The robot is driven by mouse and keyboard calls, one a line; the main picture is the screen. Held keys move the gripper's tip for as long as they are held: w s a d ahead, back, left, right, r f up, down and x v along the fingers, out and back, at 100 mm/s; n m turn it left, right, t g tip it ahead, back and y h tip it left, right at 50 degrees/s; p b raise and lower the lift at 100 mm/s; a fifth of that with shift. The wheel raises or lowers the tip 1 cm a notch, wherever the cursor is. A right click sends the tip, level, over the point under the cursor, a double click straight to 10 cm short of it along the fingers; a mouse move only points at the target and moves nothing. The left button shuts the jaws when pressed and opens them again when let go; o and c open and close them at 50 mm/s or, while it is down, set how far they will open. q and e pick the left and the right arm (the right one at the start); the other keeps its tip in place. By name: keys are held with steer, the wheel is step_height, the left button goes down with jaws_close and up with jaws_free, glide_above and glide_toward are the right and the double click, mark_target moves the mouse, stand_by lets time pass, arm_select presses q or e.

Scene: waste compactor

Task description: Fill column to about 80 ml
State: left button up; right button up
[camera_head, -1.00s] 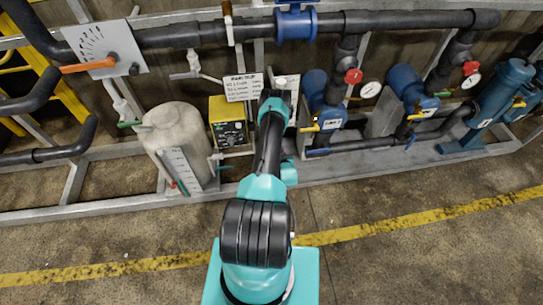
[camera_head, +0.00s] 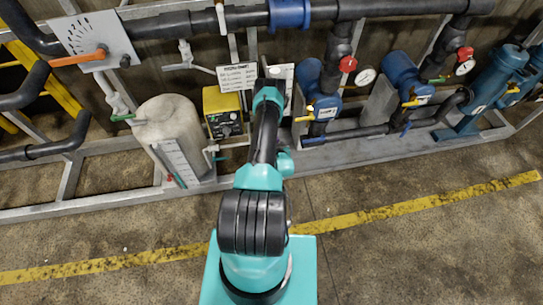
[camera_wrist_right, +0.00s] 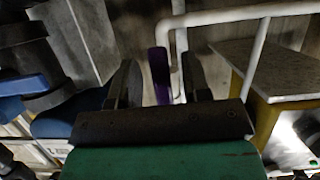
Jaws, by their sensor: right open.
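The pale tank (camera_head: 168,125) stands on the frame at the left in the head view. A white scale strip (camera_head: 176,160) runs down its front; its marks and level are too small to read. One teal and black arm is in view, reaching up to the pipework. Its right gripper (camera_head: 271,82) is by the white sign, seen from behind, so its fingertips are hidden there. In the right wrist view the right gripper (camera_wrist_right: 161,82) is open, with a narrow purple handle (camera_wrist_right: 160,75) between its fingers. I cannot tell whether they touch it. My left gripper is not in view.
A yellow box (camera_head: 223,112) stands right of the tank. A green lever (camera_head: 123,117) is at the tank's upper left. Blue pumps (camera_head: 320,90) and red-knobbed valves stand to the right. The metal frame edge (camera_head: 330,168) borders open floor with a yellow line (camera_head: 400,210).

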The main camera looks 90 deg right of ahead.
steer(key=v, duration=1.7)
steer(key=shift+w+d, duration=0.1)
steer(key=shift+w, duration=0.05)
steer(key=w+a+r+n+t+y, duration=0.1)
steer(key=w+a+n+y, duration=0.2)
steer(key=w, duration=0.7)
steer(key=w+a+n+t+y, duration=0.1)
steer(key=w+a+y, duration=0.3)
steer(key=w, duration=0.7)
steer(key=w+a+r+n+t+y, duration=0.1)
steer(key=w+a+n+y, duration=0.2)
steer(key=w, duration=0.7)
steer(key=w+a+r+n+g+y, duration=0.1)
steer(key=w+a+r+y, duration=0.2)
steer(key=a, duration=0.4)
steer(key=w+a+r+n+g+y, duration=0.1)
steer(key=w+a+r+n+y, duration=0.1)
steer(key=w+a, duration=0.5)
steer(key=a+r+n+g+y, duration=0.1)
steer(key=a+r+g, duration=0.1)
steer(key=a+r, duration=0.2)
steer(key=s+a+r+n+g+y, duration=0.1)
steer(key=a+r, duration=0.3)
steer(key=a, duration=0.6)
steer(key=shift+a+n+g, duration=0.25)
steer(key=shift+n+g, duration=0.15)
steer(key=shift+n, duration=0.2)
